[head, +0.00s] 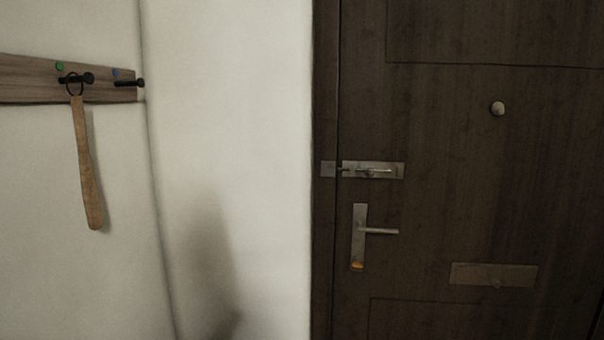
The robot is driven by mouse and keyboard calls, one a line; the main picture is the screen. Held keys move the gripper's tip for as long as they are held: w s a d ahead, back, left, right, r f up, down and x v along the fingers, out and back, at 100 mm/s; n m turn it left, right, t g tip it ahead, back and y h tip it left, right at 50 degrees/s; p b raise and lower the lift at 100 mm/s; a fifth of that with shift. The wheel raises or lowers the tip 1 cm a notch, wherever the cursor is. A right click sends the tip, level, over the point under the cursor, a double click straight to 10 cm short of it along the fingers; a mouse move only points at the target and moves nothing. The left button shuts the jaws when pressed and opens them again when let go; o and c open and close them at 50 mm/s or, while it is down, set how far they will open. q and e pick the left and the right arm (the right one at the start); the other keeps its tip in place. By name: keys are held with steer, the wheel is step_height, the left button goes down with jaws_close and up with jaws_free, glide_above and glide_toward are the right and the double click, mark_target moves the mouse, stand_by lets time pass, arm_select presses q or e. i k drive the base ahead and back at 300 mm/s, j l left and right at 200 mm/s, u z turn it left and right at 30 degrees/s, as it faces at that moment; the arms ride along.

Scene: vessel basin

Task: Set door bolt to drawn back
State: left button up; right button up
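The door bolt (372,169) is a small metal slide bolt on the dark wooden door (460,200), near its left edge and above the lever handle. Neither of my grippers shows in the head view.
Below the bolt is a lever handle (379,231) on a tall plate. A round knob (497,108) and a letter plate (493,274) are further right. On the left wall a wooden hook rail (30,80) holds a hanging wooden shoehorn-like piece (87,165). The wall between is bare.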

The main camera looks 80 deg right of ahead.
mark_target(369, 172)
steer(key=z, duration=2.85)
